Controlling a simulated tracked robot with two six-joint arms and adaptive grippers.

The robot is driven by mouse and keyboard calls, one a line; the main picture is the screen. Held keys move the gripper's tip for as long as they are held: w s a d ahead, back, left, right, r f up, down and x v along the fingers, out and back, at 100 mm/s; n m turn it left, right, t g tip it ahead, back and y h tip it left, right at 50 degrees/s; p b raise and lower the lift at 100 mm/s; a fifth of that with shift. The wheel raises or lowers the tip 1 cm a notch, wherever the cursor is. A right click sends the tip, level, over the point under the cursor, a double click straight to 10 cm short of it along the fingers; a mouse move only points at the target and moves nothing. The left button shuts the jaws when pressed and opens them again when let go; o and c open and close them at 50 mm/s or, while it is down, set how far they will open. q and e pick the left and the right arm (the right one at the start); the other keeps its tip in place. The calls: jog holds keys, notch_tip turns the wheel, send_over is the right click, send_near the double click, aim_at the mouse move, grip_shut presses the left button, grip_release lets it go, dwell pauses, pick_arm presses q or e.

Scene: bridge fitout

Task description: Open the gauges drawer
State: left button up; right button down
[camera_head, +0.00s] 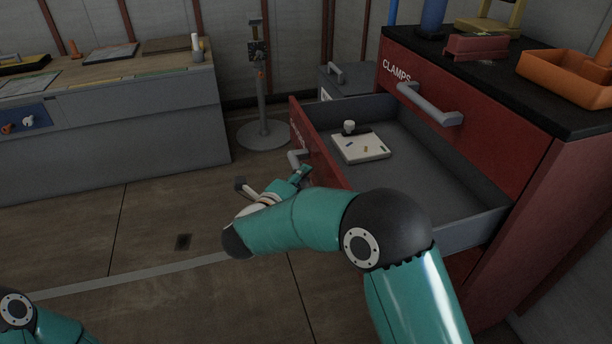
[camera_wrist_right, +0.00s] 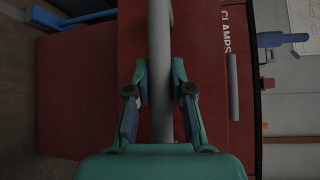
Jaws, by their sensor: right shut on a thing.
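The gauges drawer (camera_head: 330,160) is pulled well out of the red cabinet, below the drawer marked CLAMPS (camera_head: 455,130). The lettering on its red front is too slanted to read. Its grey handle (camera_head: 295,158) shows at the front, and as a long grey bar in the right wrist view (camera_wrist_right: 160,45). My right gripper (camera_wrist_right: 160,95) is shut on this handle, one finger on each side of the bar. In the head view my right forearm hides part of the drawer front. Of my left arm only a piece shows at lower left; its gripper is out of view.
A white tray-like block (camera_head: 362,150) with small items lies inside the open drawer. On the cabinet top are an orange bin (camera_head: 565,80) and a red object (camera_head: 477,46). A grey stand (camera_head: 262,90) and a workbench (camera_head: 110,125) stand behind. The floor to the left is clear.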

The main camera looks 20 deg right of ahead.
jog(key=shift+a+f, duration=0.1)
jog(key=shift+f, duration=0.15)
jog(key=c, duration=1)
grip_release()
jog(key=shift+r, duration=0.1)
jog(key=shift+s+a+r, duration=0.1)
jog(key=shift+s+a, duration=0.1)
jog(key=v, duration=1.1)
jog(key=shift+s+a, duration=0.15)
jog(key=shift+s, duration=0.05)
